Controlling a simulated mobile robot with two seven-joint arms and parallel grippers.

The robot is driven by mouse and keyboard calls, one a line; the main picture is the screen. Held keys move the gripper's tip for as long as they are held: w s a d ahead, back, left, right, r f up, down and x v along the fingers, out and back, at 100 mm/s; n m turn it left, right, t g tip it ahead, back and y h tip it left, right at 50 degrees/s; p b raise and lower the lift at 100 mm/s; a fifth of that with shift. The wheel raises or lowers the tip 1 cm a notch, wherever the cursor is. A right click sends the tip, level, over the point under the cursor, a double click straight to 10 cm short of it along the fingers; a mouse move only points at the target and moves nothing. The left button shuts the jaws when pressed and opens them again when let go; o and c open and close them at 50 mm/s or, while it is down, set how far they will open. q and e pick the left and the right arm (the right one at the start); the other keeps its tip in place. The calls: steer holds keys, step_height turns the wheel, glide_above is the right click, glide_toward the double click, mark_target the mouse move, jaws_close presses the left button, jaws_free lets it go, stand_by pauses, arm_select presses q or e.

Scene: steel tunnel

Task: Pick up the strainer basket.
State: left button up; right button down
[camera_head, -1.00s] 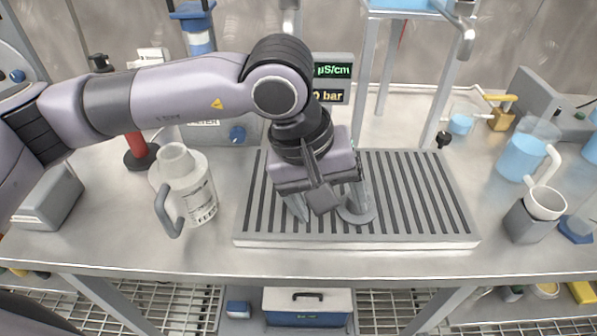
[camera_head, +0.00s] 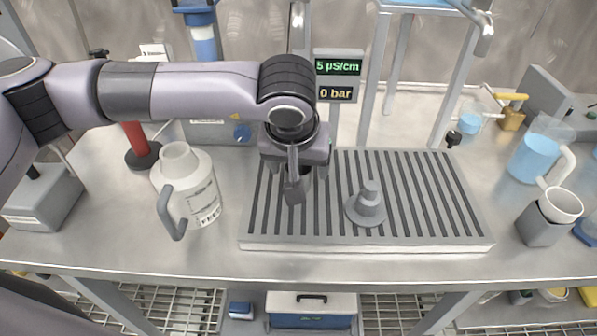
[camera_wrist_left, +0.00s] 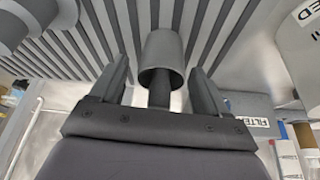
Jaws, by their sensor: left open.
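A grey open-rimmed cylinder with a central rod, which looks like the strainer basket (camera_wrist_left: 160,58), lies between the fingers of my left gripper (camera_wrist_left: 157,72) in the left wrist view. There is a gap on each side, and I cannot tell if either finger touches it. In the head view my left gripper (camera_head: 296,188) points down over the left part of the slatted grate (camera_head: 440,235), and hides most of what is under it. It is open. My right gripper is not in view.
A grey flanged piece with a stepped knob (camera_head: 367,204) stands on the grate, right of the gripper. A white FEED jug (camera_head: 198,190) is to the left. A display (camera_head: 337,80) and metal frame (camera_head: 455,90) stand behind. The grate's right side is clear.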

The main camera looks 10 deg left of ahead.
arm_select(q)
steer(key=c, duration=1.1)
steer(key=shift+r, duration=0.8)
steer(key=shift+v, duration=1)
steer(key=s+b, duration=0.1)
steer(key=s, duration=1)
steer(key=s+d+b, duration=0.1)
steer(key=s, duration=0.5)
steer(key=shift+s+b, duration=0.1)
steer(key=shift+b, duration=0.25)
steer(key=shift+r, duration=0.1)
steer(key=shift+r+p, duration=1)
steer(key=shift+r, duration=1.25)
